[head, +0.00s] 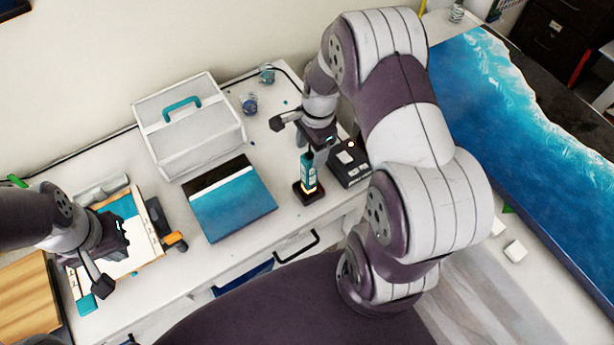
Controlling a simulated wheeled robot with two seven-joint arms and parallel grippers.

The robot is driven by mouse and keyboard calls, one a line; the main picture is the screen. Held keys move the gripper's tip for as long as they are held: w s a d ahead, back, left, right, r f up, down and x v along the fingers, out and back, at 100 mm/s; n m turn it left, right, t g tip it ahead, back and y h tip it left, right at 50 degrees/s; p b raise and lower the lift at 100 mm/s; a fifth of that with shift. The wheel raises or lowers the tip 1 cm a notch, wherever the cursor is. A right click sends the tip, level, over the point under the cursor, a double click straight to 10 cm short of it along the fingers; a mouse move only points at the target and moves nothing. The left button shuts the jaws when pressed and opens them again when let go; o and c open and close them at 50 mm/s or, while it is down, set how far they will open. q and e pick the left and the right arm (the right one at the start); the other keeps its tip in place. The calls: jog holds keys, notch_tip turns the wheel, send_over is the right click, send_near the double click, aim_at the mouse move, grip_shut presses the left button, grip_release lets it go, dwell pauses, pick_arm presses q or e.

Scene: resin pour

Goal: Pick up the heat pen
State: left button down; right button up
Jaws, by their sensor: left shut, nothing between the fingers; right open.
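The heat pen (308,172) is a teal, upright tool with a glowing yellowish lower end. It stands in a small dark square holder (300,198) near the table's front edge. My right gripper (303,138) is open right above the pen's top. The pen's upper end is close to the fingers; I cannot tell whether it lies between them. My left gripper (112,262) is shut and empty over the papers at the left, well away from the pen.
A dark box (348,166) stands just right of the holder. A blue panel (232,205) lies to the left, with a white case (190,135) behind it. Small jars (249,104) stand at the back. A large blue-and-white panel (510,130) is on the right.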

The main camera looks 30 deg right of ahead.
aim_at(309, 164)
jog(key=shift+s+a+f+p, duration=0.1)
jog(key=shift+a+f+p, duration=0.15)
jog(key=shift+f+p, duration=0.35)
jog(key=shift+s+a+f+p, duration=0.1)
jog(key=shift+a+f+p, duration=0.1)
jog(key=shift+f+p, duration=0.3)
jog(key=f, duration=0.3)
jog(key=shift+d+f, duration=0.15)
jog(key=shift+d, duration=0.15)
jog(key=shift+w+a, duration=0.1)
jog(key=shift+a, duration=0.15)
jog(key=shift+c, duration=0.9)
jog(key=c, duration=0.9)
jog(key=shift+d, duration=0.1)
